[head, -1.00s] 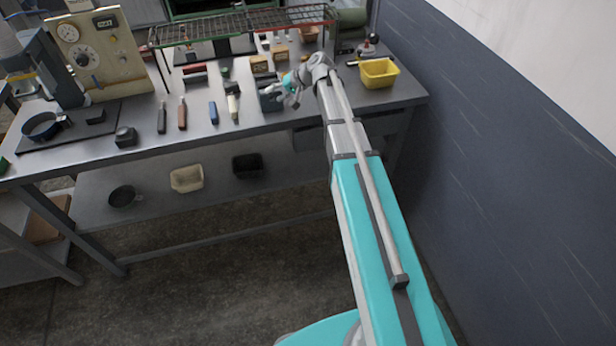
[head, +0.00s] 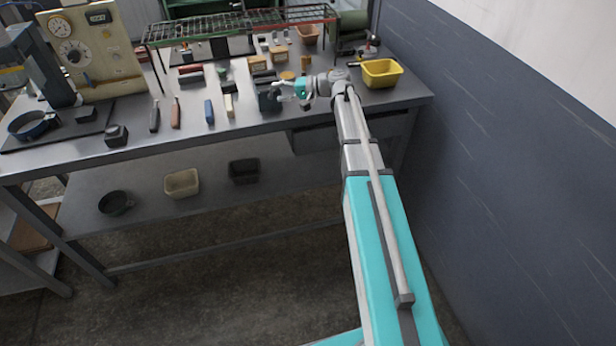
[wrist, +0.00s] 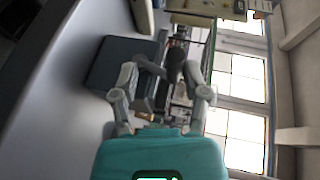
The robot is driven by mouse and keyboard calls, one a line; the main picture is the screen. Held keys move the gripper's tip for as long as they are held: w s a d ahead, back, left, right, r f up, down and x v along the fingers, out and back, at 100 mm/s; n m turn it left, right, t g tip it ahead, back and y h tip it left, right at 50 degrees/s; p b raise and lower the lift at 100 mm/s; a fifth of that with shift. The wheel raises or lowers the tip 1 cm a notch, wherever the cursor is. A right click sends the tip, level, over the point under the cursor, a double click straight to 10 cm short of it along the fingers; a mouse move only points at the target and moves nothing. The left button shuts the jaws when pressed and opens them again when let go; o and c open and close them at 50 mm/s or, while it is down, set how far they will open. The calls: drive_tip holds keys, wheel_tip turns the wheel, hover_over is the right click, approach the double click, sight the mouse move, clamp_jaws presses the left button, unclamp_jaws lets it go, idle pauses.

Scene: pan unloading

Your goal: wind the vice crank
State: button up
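The vice (head: 268,101) is a small dark block near the bench's front edge in the head view. My gripper (head: 277,92) is at its right side, reaching in from the right. In the wrist view the vice's dark grey body (wrist: 118,62) is beyond the left finger. My gripper (wrist: 172,78) has its two grey fingers spread apart there. Dark metal parts and a black rounded knob-like piece (wrist: 176,62) show between them; I cannot tell whether this is the crank or whether a finger touches it.
Several hand tools, among them a blue-handled one (head: 209,112), lie left of the vice. A wire rack (head: 235,25) stands behind. A yellow bin (head: 381,74) sits at the right, near my wrist. A dark blue wall (head: 480,150) bounds the right side.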

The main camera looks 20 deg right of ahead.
drive_tip(key=shift+d+f+m+t+y+b, duration=0.35)
drive_tip(key=shift+y+b, duration=0.5)
drive_tip(key=shift+b, duration=1)
drive_tip(key=shift+d+f+m+t+y+b, duration=0.15)
drive_tip(key=shift+f+m+t+y+b, duration=0.5)
drive_tip(key=shift+b, duration=1.2)
drive_tip(key=w+r+b+v, duration=0.1)
drive_tip(key=v, duration=1.2)
drive_tip(key=s+a+f+n+g+h+p, duration=0.2)
drive_tip(key=s+a+f+g+h+p, duration=0.15)
drive_tip(key=s+a+p, duration=0.2)
drive_tip(key=s+a+f+n+g+h+p, duration=0.1)
drive_tip(key=s+a+f+g+h+p, duration=0.25)
drive_tip(key=s+a, duration=0.35)
drive_tip(key=s+r+n+g+h+p, duration=0.1)
drive_tip(key=s+r+n+h+p, duration=0.1)
drive_tip(key=s+h+p, duration=0.6)
drive_tip(key=s+h, duration=0.1)
drive_tip(key=s, duration=0.2)
drive_tip(key=shift+s+d+r+h, duration=0.25)
drive_tip(key=shift+s+r+h, duration=0.1)
drive_tip(key=shift+r+h, duration=0.05)
